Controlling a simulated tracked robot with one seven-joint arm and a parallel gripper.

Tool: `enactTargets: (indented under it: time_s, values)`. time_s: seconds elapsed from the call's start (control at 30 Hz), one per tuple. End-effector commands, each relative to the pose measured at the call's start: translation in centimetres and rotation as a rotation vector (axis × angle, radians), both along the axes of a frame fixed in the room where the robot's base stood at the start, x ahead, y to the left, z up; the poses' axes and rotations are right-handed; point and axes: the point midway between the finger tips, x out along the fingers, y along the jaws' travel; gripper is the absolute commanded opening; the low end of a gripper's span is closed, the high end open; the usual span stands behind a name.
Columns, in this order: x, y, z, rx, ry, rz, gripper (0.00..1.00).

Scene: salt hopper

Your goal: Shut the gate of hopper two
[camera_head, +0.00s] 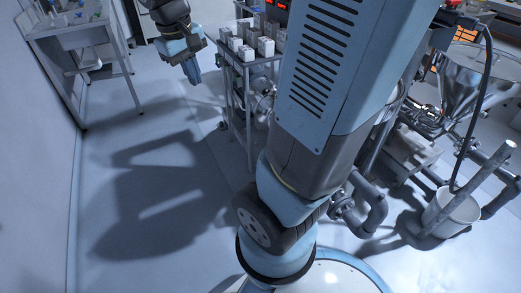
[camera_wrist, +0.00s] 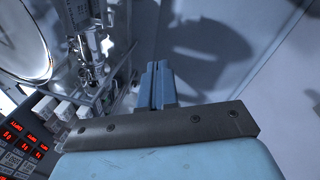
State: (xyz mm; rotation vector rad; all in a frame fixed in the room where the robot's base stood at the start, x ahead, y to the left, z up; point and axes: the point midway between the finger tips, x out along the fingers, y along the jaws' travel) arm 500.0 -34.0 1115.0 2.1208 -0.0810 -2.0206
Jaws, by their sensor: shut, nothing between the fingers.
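A metal cone-shaped hopper (camera_head: 465,85) stands at the right of the head view. I cannot tell from any label whether it is hopper two, and I cannot make out its gate. A large round metal rim (camera_wrist: 45,45), perhaps a hopper's, is cut off at the upper left of the wrist view. My gripper (camera_head: 193,76) is at the upper left of the head view, pointing down over open floor, clear of the hopper. In the wrist view its blue fingers (camera_wrist: 157,84) are together and empty. My arm covers the middle of the head view.
A cart (camera_head: 248,95) with several white boxes (camera_head: 250,48) stands right of my gripper. Grey pipes (camera_head: 368,205) and a white bucket (camera_head: 455,212) are at right. A table (camera_head: 70,28) stands by the left wall. Red digit displays (camera_wrist: 22,138) show in the wrist view. Left floor is clear.

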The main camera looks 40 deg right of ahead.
Motion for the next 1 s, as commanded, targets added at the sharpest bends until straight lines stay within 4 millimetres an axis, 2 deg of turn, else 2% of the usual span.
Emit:
enactTargets:
  time_s: [0.1, 0.5, 0.77, 1.0]
  values:
    - [2.0, -0.8, -1.9, -0.04, 0.084, 0.015, 0.0]
    - [7.6, -3.6, -8.9, -0.193, 0.35, 0.078, 0.0]
    - [10.6, -5.4, -14.3, -0.299, 0.519, 0.126, 0.0]
    - [12.7, -7.0, -19.9, -0.404, 0.674, 0.181, 0.0]
